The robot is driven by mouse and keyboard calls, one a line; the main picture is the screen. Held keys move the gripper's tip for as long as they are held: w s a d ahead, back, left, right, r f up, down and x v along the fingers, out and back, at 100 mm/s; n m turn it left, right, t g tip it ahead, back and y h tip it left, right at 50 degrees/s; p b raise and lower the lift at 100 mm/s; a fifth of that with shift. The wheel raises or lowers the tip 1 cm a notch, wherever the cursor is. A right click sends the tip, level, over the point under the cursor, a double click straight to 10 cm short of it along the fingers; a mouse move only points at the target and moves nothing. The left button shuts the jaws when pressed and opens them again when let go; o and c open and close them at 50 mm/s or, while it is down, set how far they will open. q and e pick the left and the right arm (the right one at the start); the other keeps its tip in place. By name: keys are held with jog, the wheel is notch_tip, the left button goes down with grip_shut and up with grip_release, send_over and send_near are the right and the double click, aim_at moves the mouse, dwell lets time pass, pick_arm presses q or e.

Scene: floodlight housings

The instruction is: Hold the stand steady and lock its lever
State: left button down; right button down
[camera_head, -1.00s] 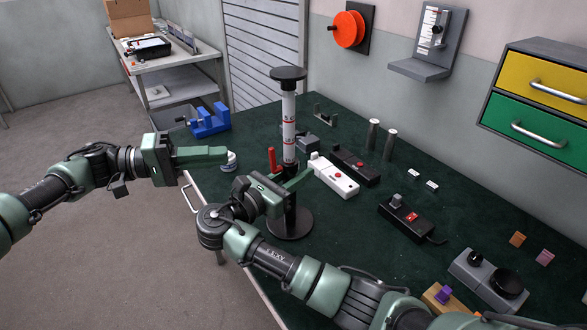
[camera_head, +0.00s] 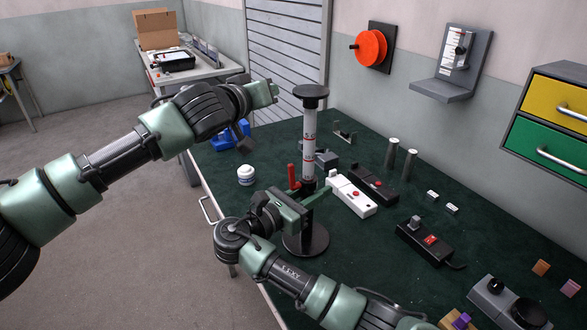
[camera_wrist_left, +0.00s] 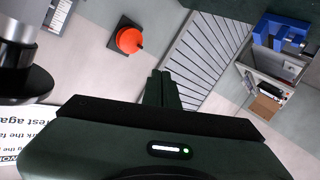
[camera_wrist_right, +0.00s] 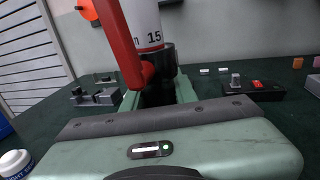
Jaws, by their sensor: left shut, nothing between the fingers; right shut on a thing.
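The stand (camera_head: 309,150) is upright on a round black base (camera_head: 306,240), with a scaled white post and a black top disc. Its red lever (camera_head: 292,176) points up beside the post, and it shows close up in the right wrist view (camera_wrist_right: 118,42). My right gripper (camera_head: 317,197) is shut on the stand's dark lower column, just below the lever; its fingers flank the column in the right wrist view (camera_wrist_right: 158,95). My left gripper (camera_head: 270,91) is shut and empty, raised left of the top disc and apart from the lever. Its closed fingers show in the left wrist view (camera_wrist_left: 161,90).
A white switch box (camera_head: 351,195) and a black one (camera_head: 372,184) lie right of the stand. A red reel (camera_head: 371,47) hangs on the wall.

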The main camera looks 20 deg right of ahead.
pick_arm(q)
jog(key=s+a+m+g+y, duration=0.1)
jog(key=s+m+g+y, duration=0.2)
jog(key=s, duration=0.9)
jog(key=s+f+m+g+y, duration=0.1)
jog(key=s+m+g+y, duration=0.2)
jog(key=s+m, duration=0.5)
jog(key=s+y, duration=0.1)
jog(key=s, duration=0.3)
jog(key=shift+s+a+f, duration=0.15)
jog(key=shift+a+f, duration=0.15)
jog(key=shift+a, duration=0.05)
jog(key=w+d+f, duration=0.2)
jog(key=w+f, duration=0.6)
jog(key=w, duration=0.1)
jog(key=shift+f, duration=0.4)
